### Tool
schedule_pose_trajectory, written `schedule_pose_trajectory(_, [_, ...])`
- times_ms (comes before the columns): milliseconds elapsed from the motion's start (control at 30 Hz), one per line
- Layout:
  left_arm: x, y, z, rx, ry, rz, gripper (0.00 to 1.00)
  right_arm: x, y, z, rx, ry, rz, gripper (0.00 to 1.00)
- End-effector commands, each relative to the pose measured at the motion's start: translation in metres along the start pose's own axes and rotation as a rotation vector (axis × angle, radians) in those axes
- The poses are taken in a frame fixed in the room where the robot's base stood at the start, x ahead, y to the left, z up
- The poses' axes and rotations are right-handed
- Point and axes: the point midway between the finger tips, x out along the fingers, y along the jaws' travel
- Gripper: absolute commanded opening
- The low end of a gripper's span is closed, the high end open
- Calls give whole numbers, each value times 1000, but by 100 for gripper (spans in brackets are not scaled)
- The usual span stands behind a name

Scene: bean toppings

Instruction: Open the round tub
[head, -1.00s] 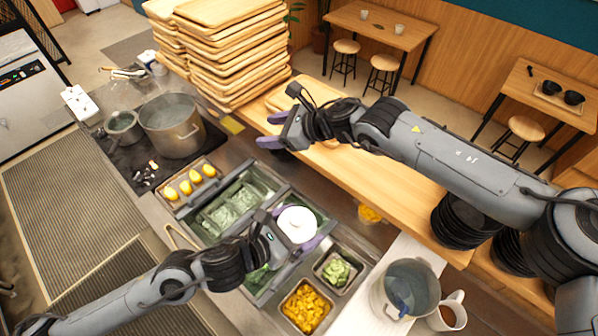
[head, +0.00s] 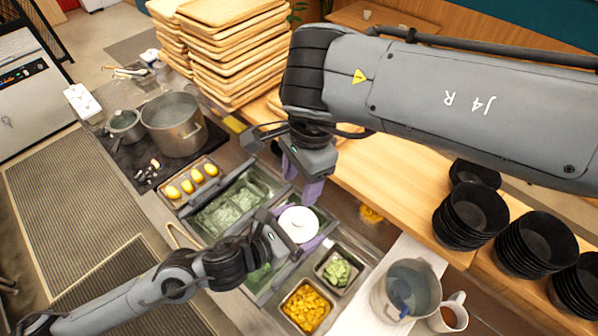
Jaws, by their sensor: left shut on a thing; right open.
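The round tub (head: 298,224) shows as a white round top in the middle of the counter, among the sunken bins. My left gripper (head: 294,240) is shut on the tub from the front, with a purple finger showing along its right side. My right gripper (head: 301,180) is open and empty, pointing down just behind and above the tub. The lower part of the tub and most of the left fingers are hidden.
A tray of yellow items (head: 188,183), a bin of yellow cubes (head: 306,306) and a bin of green slices (head: 338,270) surround the tub. A metal pot (head: 408,290) and mug (head: 452,313) stand at right. Stacked black bowls (head: 470,212) line the wooden counter.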

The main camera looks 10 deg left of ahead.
Motion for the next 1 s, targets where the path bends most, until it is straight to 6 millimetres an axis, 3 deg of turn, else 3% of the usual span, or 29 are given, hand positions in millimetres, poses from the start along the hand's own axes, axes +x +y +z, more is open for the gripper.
schedule_pose_trajectory(600, [0,0,1,0,-2,0,38,91,-1,1,-1,-3,-1,59])
schedule_pose_trajectory(1000, [0,0,1,0,-3,-1,38,107,-1,1,0,-2,-3,59])
